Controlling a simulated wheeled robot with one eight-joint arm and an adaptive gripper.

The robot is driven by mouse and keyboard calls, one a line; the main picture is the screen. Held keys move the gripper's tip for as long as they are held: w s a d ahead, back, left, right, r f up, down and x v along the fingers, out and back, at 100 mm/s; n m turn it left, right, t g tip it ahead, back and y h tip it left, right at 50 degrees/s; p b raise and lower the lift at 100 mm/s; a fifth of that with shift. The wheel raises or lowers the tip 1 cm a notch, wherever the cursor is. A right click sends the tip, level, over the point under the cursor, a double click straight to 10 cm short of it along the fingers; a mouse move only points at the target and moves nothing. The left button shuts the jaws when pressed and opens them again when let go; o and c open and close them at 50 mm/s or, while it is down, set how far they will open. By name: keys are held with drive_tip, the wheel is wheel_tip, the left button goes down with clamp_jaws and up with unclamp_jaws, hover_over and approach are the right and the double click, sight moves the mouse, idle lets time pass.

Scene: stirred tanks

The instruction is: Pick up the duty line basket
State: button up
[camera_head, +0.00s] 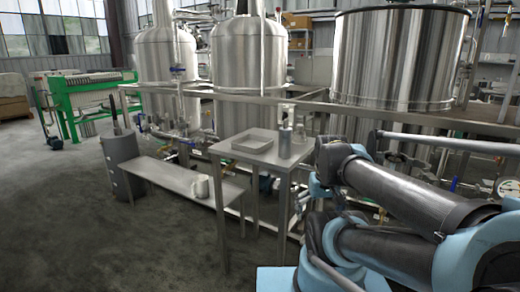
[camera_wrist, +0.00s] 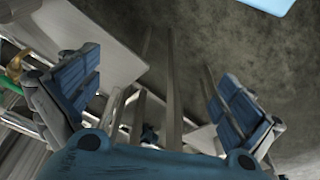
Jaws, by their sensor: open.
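I cannot pick out a basket for certain in either view. In the head view, a shallow grey tray (camera_head: 255,147) lies on a small high metal table (camera_head: 262,158). A grey flat surface (camera_wrist: 85,35) shows beyond the left finger, and metal legs and floor show between the fingers.
Steel tanks (camera_head: 248,75) and piping fill the back. Open concrete floor (camera_head: 60,220) lies to the left. My arm fills the lower right.

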drive_tip(key=shift+f, duration=0.1)
drive_tip(key=c, duration=1.7)
drive_tip(key=w+d+r+m+g, duration=0.1)
drive_tip(key=w+d+r+m, duration=0.1)
drive_tip(key=w+d+r, duration=0.55)
drive_tip(key=w+d+r+m, duration=0.1)
drive_tip(key=w+d+r, duration=0.4)
drive_tip(key=w+r, duration=0.5)
drive_tip(key=w+d+r+m, duration=0.1)
drive_tip(key=w+d+r, duration=0.1)
drive_tip(key=d+r, duration=0.3)
drive_tip(key=w+d+r+m, duration=0.1)
drive_tip(key=w+d+r, duration=0.15)
drive_tip(key=d, duration=0.55)
drive_tip(key=w+d+r+m+g, duration=0.1)
drive_tip(key=w+d+r+m, duration=0.15)
drive_tip(key=d, duration=0.95)
drive_tip(key=shift+n, duration=0.45)
drive_tip(key=f, duration=1.6)
drive_tip(key=shift+a+f, duration=0.2)
drive_tip(key=shift+f, duration=0.2)
